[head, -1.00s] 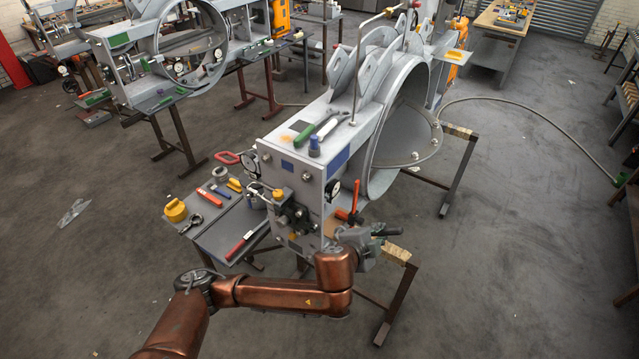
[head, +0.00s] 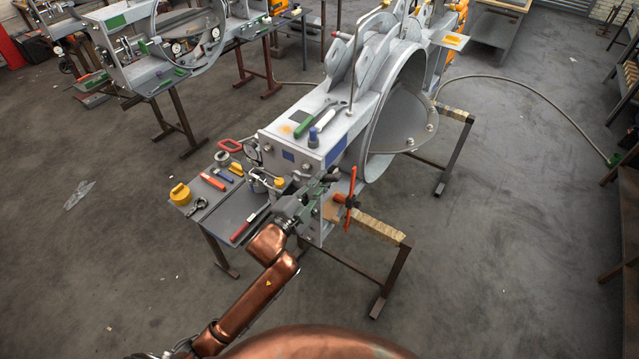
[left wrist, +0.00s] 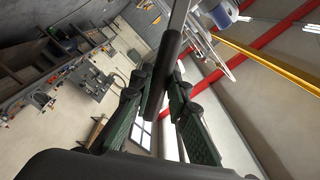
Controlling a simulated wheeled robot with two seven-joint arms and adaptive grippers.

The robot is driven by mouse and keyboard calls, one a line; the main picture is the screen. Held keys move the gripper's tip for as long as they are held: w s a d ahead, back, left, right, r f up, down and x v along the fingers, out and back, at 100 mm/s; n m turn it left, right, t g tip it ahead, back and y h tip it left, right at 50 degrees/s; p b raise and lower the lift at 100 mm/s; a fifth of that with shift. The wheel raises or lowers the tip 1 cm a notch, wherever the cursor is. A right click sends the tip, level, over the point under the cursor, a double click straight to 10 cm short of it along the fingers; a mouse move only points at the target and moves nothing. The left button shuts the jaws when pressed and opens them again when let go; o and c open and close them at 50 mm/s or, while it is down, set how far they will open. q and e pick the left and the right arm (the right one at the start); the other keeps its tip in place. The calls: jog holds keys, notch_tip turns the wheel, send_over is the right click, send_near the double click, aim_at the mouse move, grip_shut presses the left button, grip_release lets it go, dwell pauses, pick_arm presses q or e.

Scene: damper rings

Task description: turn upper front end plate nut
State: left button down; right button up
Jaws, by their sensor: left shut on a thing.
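My left gripper (head: 318,190) is in front of the grey damper's front end plate (head: 275,152), at its right side. In the left wrist view my left gripper (left wrist: 160,105) is shut on a black tool handle (left wrist: 164,78); a grey shaft (left wrist: 180,14) continues from it toward the top edge. The handle also shows as a dark end beside the gripper in the head view (head: 330,177). Small nuts sit on the plate's upper part, one of them just above the gripper (head: 306,167). Whether the tool touches a nut cannot be told. My right gripper is not in view.
A grey side tray (head: 232,222) with several hand tools and a yellow container (head: 180,194) stands left of the plate. An orange-red handled part (head: 351,200) stands close right of the gripper.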

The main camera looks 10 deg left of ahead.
pick_arm(q)
jog(key=shift+x, duration=1.15)
jog(key=shift+d, duration=0.1)
jog(key=shift+w+d, duration=0.1)
jog(key=shift+w, duration=0.25)
jog(key=shift+x, duration=0.8)
dwell(0.5)
jog(key=shift+w+d, duration=0.15)
jog(key=shift+w, duration=0.25)
